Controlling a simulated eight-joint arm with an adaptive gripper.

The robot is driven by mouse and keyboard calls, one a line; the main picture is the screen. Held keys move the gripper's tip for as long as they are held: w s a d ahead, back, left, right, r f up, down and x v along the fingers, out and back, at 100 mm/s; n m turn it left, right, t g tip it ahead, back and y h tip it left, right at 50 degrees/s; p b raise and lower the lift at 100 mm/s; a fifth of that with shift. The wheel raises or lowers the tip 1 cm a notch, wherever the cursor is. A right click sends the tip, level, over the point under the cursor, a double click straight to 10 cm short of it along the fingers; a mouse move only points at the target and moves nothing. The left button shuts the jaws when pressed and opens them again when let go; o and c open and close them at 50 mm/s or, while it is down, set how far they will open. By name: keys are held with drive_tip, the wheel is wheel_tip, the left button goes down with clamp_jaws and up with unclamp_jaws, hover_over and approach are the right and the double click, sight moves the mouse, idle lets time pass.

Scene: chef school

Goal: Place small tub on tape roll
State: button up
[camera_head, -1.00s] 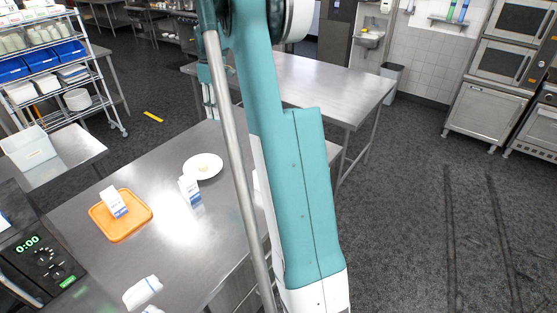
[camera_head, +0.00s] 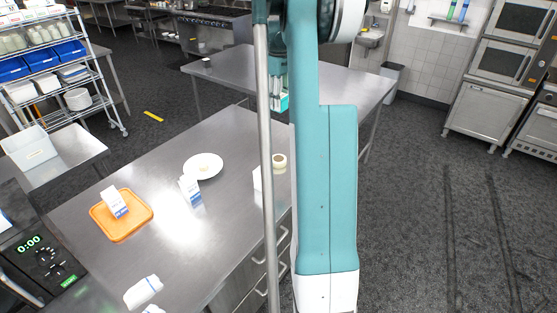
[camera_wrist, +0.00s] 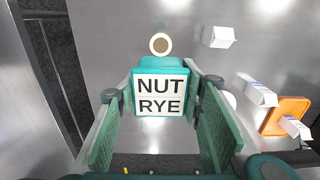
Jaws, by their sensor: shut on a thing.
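The small tub, teal with a white "NUT RYE" label (camera_wrist: 160,92), sits between the two green-padded fingers of my gripper (camera_wrist: 160,120) in the wrist view. My gripper is shut on it. In the head view the tub (camera_head: 284,102) hangs above the far right part of the steel table, beside my arm. The tape roll (camera_head: 279,160), a cream ring, lies on the table below it. In the wrist view the tape roll (camera_wrist: 160,44) shows just beyond the tub's top edge, apart from it.
A white box (camera_wrist: 217,37) stands near the tape roll. A white plate (camera_head: 203,166), a carton (camera_head: 189,190) and an orange tray (camera_head: 121,226) bearing another carton are farther left on the steel table (camera_head: 160,240). The table's right edge is close to the tape roll.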

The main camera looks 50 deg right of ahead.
hover_over(279, 159)
wheel_tip(279, 159, down, 18)
drive_tip(key=shift+w, duration=0.15)
drive_tip(key=shift+f, duration=0.15)
drive_tip(key=shift+f, duration=2.95)
drive_tip(key=shift+f+p, duration=0.35)
drive_tip(key=shift+f, duration=1.55)
drive_tip(key=shift+f, duration=0.15)
drive_tip(key=o, duration=1)
drive_tip(key=shift+r, duration=0.2)
